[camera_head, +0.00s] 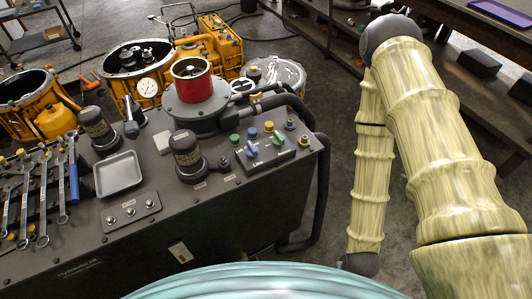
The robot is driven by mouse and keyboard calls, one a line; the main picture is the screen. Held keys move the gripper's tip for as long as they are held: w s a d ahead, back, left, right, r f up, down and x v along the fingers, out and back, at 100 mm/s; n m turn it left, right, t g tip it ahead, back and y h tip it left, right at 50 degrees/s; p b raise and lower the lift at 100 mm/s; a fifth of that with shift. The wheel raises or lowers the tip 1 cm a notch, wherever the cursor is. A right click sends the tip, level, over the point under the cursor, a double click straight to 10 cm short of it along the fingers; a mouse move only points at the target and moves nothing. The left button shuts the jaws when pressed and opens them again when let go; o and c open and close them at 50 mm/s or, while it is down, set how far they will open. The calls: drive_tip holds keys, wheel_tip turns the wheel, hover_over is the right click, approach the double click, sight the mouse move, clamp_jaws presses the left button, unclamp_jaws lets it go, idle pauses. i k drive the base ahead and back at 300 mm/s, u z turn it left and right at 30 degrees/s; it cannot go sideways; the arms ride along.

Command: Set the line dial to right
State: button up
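A dark control panel (266,150) sits on the right part of the dark hydraulic bench (236,213). It carries a blue lever (252,149), a green lever (277,138) and small blue, green and yellow caps. A round white gauge (147,88) stands behind the bench's back edge. My arm reaches up on the right and bends down to a dark joint beside the bench. My gripper is not in view.
Black hoses (322,190) curve off the bench's right end. Two dark cylinders (186,152) (98,128), a red-topped cylinder (192,82), a grey tray (118,174) and several wrenches (42,195) stand or lie on the bench. Yellow housings (213,45) stand behind.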

sight(252, 151)
drive_tip(key=u, duration=1.2)
drive_tip(key=k, duration=0.85)
drive_tip(key=z, duration=0.3)
drive_tip(key=i, duration=0.4)
